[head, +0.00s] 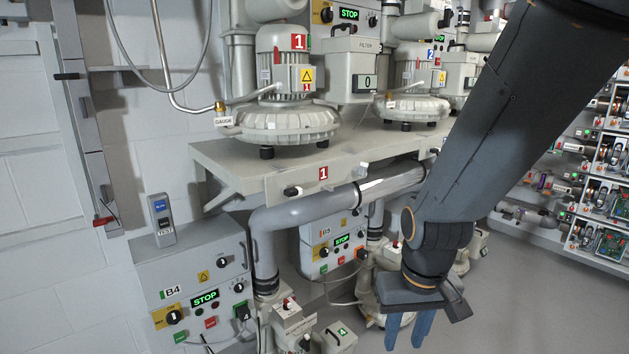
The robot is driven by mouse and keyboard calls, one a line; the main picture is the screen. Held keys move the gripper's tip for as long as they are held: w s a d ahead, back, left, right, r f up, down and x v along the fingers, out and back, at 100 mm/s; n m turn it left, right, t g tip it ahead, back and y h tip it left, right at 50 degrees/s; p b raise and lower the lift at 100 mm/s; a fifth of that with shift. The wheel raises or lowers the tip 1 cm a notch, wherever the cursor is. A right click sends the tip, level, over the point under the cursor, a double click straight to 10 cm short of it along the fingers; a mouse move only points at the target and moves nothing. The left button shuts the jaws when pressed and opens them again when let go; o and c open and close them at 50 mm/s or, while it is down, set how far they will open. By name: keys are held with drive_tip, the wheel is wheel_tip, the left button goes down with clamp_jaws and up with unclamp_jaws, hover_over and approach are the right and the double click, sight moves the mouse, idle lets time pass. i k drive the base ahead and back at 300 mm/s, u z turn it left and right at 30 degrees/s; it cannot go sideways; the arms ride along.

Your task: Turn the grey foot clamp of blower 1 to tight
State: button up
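Blower 1 (290,125) is a pale grey machine with a red "1" label, standing on black feet on a grey shelf (225,153). A small dark-and-light fitting (292,191) sits on the shelf's front edge, left of another red "1" label. A pale fitting (363,168) sits on that edge to the right of the label. Which of these is the grey foot clamp, and how it is turned, I cannot tell. My gripper (407,330) points down at the lower right, well below the shelf and apart from both fittings. Its blue fingers are spread with an empty gap.
A thick grey pipe (310,208) runs under the shelf edge. Control box B4 (190,270) stands at the lower left, and box B5 (330,248) below the pipe. Blower 2 (412,105) stands further right. Grey floor (530,290) is clear at the right.

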sight(360, 170)
drive_tip(key=u, duration=1.9)
drive_tip(key=k, duration=0.95)
drive_tip(key=z, duration=1.85)
drive_tip(key=i, duration=1)
drive_tip(key=z, duration=0.05)
